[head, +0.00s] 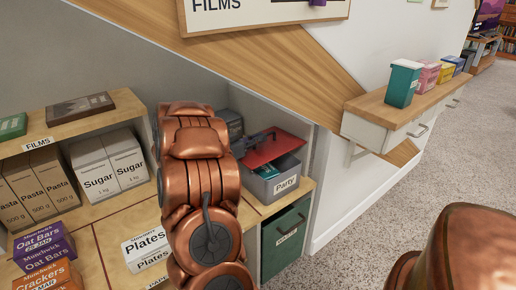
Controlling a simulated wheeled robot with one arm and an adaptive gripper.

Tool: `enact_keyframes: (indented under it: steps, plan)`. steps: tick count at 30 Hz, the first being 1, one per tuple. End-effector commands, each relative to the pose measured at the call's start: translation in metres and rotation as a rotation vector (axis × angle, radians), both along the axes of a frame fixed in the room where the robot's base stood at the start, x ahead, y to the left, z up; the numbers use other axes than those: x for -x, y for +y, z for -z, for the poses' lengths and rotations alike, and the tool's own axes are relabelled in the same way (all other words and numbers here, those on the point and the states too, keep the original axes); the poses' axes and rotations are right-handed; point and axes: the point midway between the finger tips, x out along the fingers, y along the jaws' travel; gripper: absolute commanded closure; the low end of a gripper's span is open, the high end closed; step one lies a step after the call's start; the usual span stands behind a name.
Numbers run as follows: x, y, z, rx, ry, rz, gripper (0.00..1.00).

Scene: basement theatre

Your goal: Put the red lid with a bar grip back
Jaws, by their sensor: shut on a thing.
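The red lid with a bar grip (281,148) is tilted over a grey box labelled Party (287,186) on the right part of the shelf unit. The box is partly open at the front, and teal and dark contents show below the lid. My dark gripper (259,138) is shut on the lid's bar grip, at the lid's upper left side. My copper arm hides most of the gripper and the left side of the box. I cannot tell whether the lid touches the box rim.
A green bin (285,240) stands below the Party box. Sugar bags (108,163), Pasta bags (38,185) and a Plates box (147,248) sit left of my arm. The sloping wooden beam (290,62) hangs above. A wall shelf (420,108) with coloured containers is at right.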

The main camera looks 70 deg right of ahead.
Motion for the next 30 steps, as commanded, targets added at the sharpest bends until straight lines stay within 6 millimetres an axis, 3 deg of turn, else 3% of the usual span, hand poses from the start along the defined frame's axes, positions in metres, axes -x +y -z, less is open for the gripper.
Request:
enact_keyframes:
  steps: [1, 6, 22, 23, 30]
  plan:
    - [0.000, 0.000, 0.011, 0.002, 0.001, 0.000, 1.00]
    - [0.000, 0.000, 0.023, 0.001, 0.001, 0.001, 1.00]
    - [0.000, 0.000, 0.026, 0.000, 0.000, 0.000, 1.00]
    - [0.000, 0.000, 0.026, 0.000, 0.000, 0.000, 0.85]
    - [0.000, 0.000, 0.026, 0.000, 0.000, 0.000, 0.63]
